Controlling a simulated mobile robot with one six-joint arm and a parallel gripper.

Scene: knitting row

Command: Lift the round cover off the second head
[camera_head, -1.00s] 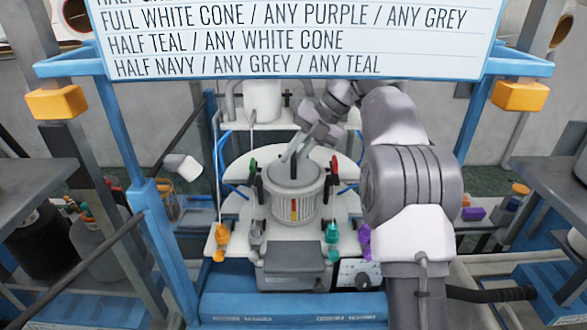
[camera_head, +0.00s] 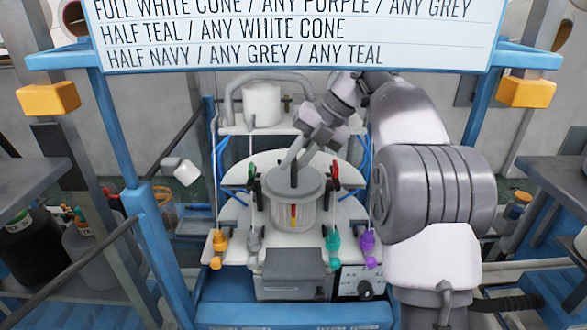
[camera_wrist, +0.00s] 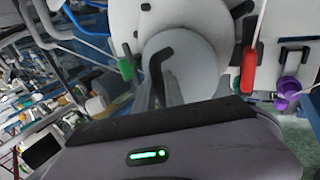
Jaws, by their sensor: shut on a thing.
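The round cover (camera_head: 312,184) is a grey disc with an upright black handle, on top of the ribbed light-grey cylinder head (camera_head: 280,214) at the middle of the machine. I cannot make out a gap between cover and cylinder. My gripper (camera_head: 294,165) comes down from the upper right and is shut on the cover's handle. In the wrist view, the grey disc (camera_wrist: 205,78) and black handle (camera_wrist: 158,62) show just beyond my gripper (camera_wrist: 160,92); the fingertips are partly hidden by the wrist housing.
Red, green and black levers ring the cylinder. Orange (camera_head: 219,243), teal (camera_head: 333,241) and purple (camera_head: 368,243) yarn feeders stand at the white plate's front edge. Blue posts flank the machine. A sign (camera_head: 290,38) hangs above, and a white cone (camera_head: 262,104) stands behind.

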